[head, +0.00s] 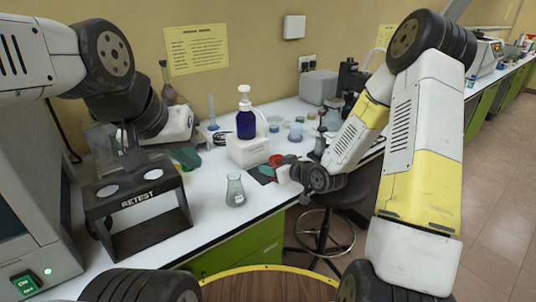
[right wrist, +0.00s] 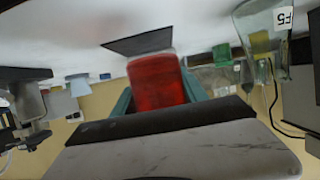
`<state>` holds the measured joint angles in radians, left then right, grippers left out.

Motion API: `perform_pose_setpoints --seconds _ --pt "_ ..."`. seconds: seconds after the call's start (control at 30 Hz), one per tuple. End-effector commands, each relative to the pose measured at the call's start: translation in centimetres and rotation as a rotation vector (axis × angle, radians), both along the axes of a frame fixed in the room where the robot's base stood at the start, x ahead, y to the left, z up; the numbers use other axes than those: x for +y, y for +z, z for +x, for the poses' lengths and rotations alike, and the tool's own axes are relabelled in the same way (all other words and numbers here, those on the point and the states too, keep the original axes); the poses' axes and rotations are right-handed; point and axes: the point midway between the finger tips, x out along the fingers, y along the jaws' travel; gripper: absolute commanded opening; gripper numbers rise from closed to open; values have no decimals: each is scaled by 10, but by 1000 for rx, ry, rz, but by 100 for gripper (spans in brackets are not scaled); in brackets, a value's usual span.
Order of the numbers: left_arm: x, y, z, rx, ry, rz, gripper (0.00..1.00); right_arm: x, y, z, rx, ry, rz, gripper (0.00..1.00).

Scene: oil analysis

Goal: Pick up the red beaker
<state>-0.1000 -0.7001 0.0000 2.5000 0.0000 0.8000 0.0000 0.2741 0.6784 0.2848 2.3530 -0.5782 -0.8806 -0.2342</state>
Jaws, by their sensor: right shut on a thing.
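The red beaker (right wrist: 157,82) is between the teal fingers of my right gripper (right wrist: 158,92) in the right wrist view, which is upside down. The gripper is shut on it. A small red part of the beaker (head: 276,160) shows in the head view, beside my right gripper (head: 281,171); the wrist hides much of it. Its base is close to a dark mat (right wrist: 138,42); I cannot tell whether they touch. My left gripper (head: 123,138) is above the black RETEST rack, too dark and small to tell its fingers apart.
A conical flask (head: 235,191) stands near the table's front edge; a labelled flask (right wrist: 262,35) shows in the wrist view. The black RETEST rack (head: 135,205) stands at left. Small vessels stand behind. A stool (head: 325,222) is below.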

Motion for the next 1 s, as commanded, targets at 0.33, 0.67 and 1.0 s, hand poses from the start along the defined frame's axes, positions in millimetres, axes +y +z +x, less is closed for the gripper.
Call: perform_pose_setpoints --seconds 0.33,0.67,1.0 --pt "0 0 0 0 0 0 0 -15 4 -35 0 -1 0 2" --pt "0 0 0 0 0 0 0 -22 6 -53 -1 0 0 2" --pt "0 0 0 0 0 0 0 -24 6 -58 -1 -1 0 2"
